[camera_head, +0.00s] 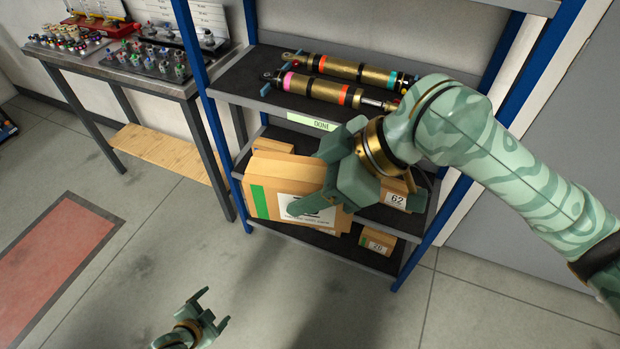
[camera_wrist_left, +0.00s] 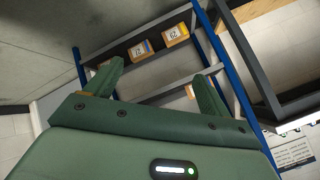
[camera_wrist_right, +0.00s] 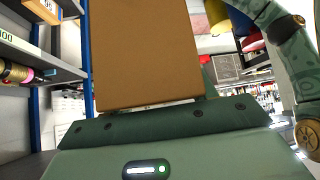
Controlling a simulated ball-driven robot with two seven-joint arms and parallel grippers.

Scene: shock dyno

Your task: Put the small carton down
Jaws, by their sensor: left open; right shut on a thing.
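The small carton (camera_head: 262,205) is brown cardboard with a green stripe and a white label. My right gripper (camera_head: 318,193) is shut on it and holds it in front of the blue-posted shelf rack, level with the middle shelf in the head view. Its fingers cover part of the label. In the right wrist view the carton (camera_wrist_right: 148,50) fills the middle and hides the fingers. Whether it touches the shelf behind I cannot tell. My left gripper (camera_head: 211,308) is open and empty, low over the floor at the bottom of the head view.
The rack's top shelf (camera_head: 240,80) holds gold shock absorbers. A carton labelled 62 (camera_head: 398,195) stands right of the held one, and a carton labelled 28 (camera_head: 377,241) sits on the lowest shelf. A metal table (camera_head: 95,62) with small parts stands at left.

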